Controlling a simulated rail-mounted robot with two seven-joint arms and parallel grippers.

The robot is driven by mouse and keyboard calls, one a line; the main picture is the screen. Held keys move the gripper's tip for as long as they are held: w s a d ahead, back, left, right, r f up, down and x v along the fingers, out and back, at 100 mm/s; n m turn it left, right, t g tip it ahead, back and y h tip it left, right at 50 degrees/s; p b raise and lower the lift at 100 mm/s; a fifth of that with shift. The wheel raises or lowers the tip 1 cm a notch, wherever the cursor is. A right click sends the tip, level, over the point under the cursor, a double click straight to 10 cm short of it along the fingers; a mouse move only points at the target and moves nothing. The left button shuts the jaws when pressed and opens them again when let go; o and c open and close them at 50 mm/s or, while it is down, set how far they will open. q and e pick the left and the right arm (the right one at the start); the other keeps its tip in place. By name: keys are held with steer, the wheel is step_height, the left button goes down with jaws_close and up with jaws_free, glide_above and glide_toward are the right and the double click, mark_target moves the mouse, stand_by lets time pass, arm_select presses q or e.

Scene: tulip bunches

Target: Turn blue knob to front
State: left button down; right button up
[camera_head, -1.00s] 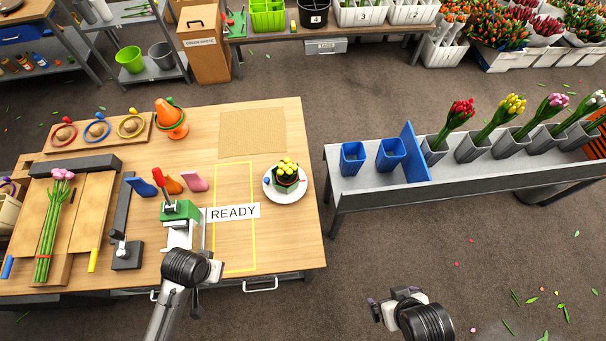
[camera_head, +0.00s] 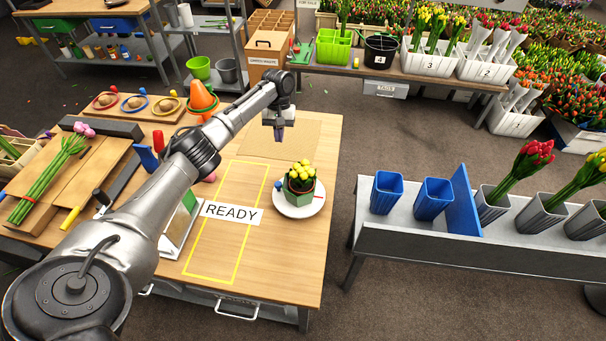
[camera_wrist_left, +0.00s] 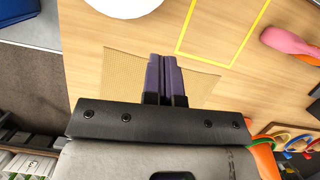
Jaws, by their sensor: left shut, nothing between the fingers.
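A small blue knob (camera_head: 142,91) stands at the blue ring (camera_head: 136,104) on a wooden board at the back left, between a red and a yellow one. Its turned direction is too small to tell. My left gripper (camera_head: 279,133) hangs above the tan mat, well right of the ring board and apart from both. In the left wrist view its fingers (camera_wrist_left: 166,60) are together, with nothing between them. My right gripper is out of view.
A green pot (camera_head: 299,191) with yellow flowers stands on a white plate (camera_head: 318,204). An orange cone (camera_head: 202,98) stands beside the ring board. The READY sign (camera_head: 231,213) crosses the yellow outline. The tan mat (camera_head: 306,137) is bare. My left arm hides part of the table.

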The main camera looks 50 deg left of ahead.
arm_select(q)
steer(key=b+x, duration=0.1)
steer(key=x, duration=0.8)
steer(key=shift+d+f, duration=0.15)
steer(key=shift+f, duration=0.2)
steer(key=shift+s+d, duration=0.25)
steer(key=shift+s, duration=0.05)
steer(key=shift+s+d+f+p, duration=0.2)
steer(key=shift+s+d+p, duration=0.1)
steer(key=shift+s+d, duration=0.85)
steer(key=shift+w+d, duration=0.1)
